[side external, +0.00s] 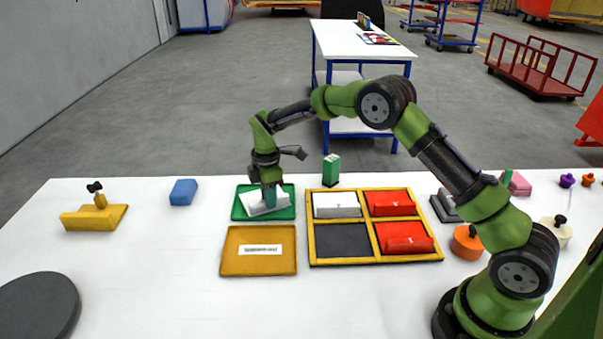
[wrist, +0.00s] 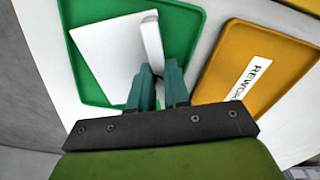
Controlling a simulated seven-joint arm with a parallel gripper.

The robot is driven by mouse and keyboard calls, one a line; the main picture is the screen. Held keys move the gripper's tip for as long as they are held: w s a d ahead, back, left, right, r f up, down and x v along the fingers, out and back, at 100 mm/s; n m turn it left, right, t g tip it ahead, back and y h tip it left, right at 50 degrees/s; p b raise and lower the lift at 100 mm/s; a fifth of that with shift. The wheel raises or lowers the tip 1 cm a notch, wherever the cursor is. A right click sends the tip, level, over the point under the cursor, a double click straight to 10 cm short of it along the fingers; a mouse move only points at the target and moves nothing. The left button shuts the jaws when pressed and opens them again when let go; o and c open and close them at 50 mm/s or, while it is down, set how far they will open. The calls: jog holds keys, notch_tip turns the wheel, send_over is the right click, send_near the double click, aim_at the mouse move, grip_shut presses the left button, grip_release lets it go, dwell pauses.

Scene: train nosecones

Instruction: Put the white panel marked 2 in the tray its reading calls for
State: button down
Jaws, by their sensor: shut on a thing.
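A white panel (side external: 262,205) is at the green tray (side external: 284,212), tilted across it. It also shows in the wrist view (wrist: 112,52), over the green tray (wrist: 182,20), with a raised edge between my fingers. My gripper (side external: 268,190) is shut on the white panel; its teal fingers (wrist: 160,80) also show in the wrist view. The panel's number is hidden. I cannot tell whether the panel rests fully on the tray floor. The orange-yellow tray (side external: 230,263) beside it has a white label, which reads REWORK in part in the wrist view (wrist: 250,78).
A yellow-framed rack (side external: 310,228) to the right holds one white panel (side external: 336,205) and two red panels (side external: 404,238); its front left compartment is empty. A green block (side external: 331,168) stands behind it. A blue block (side external: 183,192) and yellow tool (side external: 95,217) lie left.

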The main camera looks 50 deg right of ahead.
jog(key=c, duration=1.1)
grip_release()
jog(key=shift+f, duration=0.1)
